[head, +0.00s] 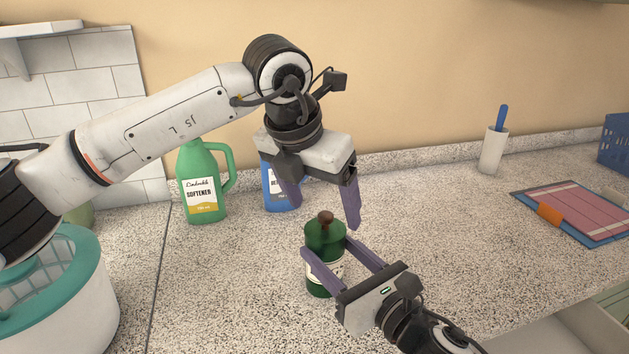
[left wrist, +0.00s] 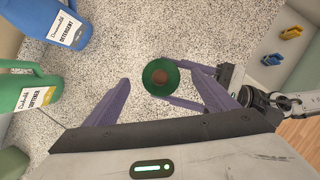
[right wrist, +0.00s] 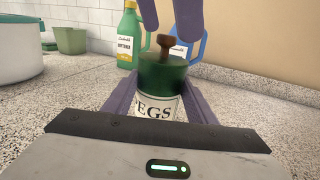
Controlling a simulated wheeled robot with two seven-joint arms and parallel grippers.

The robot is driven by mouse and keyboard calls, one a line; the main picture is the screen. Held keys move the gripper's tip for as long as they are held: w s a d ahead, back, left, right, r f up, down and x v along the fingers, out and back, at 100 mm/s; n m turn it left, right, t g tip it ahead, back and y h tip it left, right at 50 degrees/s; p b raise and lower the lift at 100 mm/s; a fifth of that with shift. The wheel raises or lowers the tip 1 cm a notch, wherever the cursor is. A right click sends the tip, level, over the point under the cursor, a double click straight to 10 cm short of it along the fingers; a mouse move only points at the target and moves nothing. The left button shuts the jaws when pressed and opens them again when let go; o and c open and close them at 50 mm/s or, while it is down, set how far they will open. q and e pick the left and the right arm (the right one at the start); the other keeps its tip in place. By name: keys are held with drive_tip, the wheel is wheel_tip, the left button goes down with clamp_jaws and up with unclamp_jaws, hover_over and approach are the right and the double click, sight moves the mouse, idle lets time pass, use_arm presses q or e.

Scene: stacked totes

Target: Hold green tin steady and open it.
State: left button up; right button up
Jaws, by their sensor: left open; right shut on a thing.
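The green tin (head: 324,233) stands upright on the speckled counter, its lid on, with a brown knob (head: 326,216) on top. Its pale label shows "EGS" in the right wrist view (right wrist: 157,108). My right gripper (head: 328,247) is shut on the tin's body, one purple finger on each side. My left gripper (head: 325,217) is open above the tin, pointing down. In the left wrist view the lid (left wrist: 159,87) lies between and beyond its spread fingers. In the right wrist view its fingertips are just above the knob (right wrist: 165,42), apart from it.
A green softener bottle (head: 202,180) and a blue detergent bottle (head: 272,185) stand behind the tin. A white-and-teal tub (head: 75,315) is at the left.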

sight(326, 214)
use_arm(q)
drive_tip(key=shift+x, duration=1.85)
drive_tip(key=c, duration=1.3)
drive_tip(key=shift+o, duration=0.2)
drive_tip(key=shift+r, duration=0.2)
drive_tip(key=shift+r, duration=1)
drive_tip(key=shift+r, duration=2)
use_arm(e)
drive_tip(key=o, duration=1.6)
